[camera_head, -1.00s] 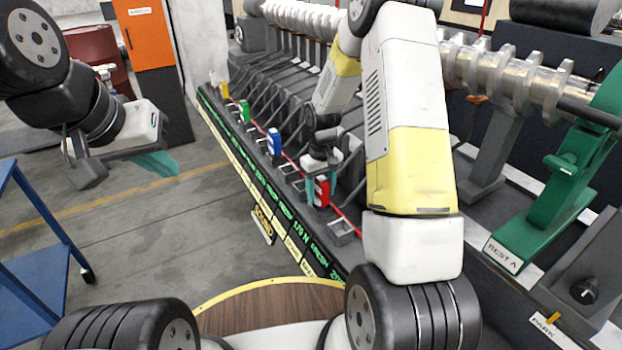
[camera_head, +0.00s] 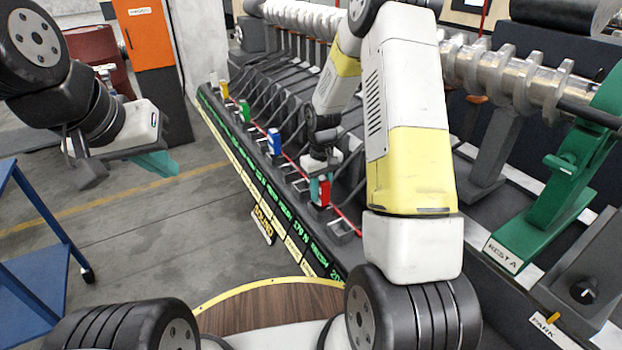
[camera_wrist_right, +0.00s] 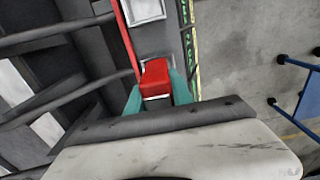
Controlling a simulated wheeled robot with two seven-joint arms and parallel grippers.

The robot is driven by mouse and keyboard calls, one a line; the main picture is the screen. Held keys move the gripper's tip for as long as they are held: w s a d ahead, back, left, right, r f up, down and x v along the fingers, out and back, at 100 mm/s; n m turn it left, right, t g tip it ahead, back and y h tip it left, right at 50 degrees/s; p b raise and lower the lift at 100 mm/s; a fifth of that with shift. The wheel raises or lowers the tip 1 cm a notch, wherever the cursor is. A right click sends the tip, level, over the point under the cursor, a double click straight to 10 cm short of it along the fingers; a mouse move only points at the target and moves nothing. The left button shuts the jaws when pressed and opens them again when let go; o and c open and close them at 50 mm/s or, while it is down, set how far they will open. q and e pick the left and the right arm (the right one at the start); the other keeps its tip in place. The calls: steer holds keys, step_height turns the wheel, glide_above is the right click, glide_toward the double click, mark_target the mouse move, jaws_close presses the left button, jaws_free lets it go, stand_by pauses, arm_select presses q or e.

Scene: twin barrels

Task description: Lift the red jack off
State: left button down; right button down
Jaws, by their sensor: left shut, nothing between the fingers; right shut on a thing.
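The red jack (camera_head: 324,193) is a small red block near the front end of the row of coloured jacks, beside the red line. My right gripper (camera_head: 316,187) is shut on it. In the right wrist view the jack (camera_wrist_right: 156,75) sits between the two teal fingers of the gripper (camera_wrist_right: 158,92). The fingers partly cover its sides. I cannot tell whether its base touches the ledge. My left gripper (camera_head: 156,163) is shut and empty, in the air over the floor at the left.
Blue (camera_head: 274,142), green (camera_head: 244,111) and yellow (camera_head: 224,90) jacks stand further back along the same ledge. A crankshaft (camera_head: 500,75) lies behind my right arm. A green rest (camera_head: 548,200) stands at the right. A blue cart (camera_head: 35,255) is at the left.

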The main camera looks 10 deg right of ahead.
steer(key=shift+r, duration=0.7)
steer(key=shift+r, duration=5.4)
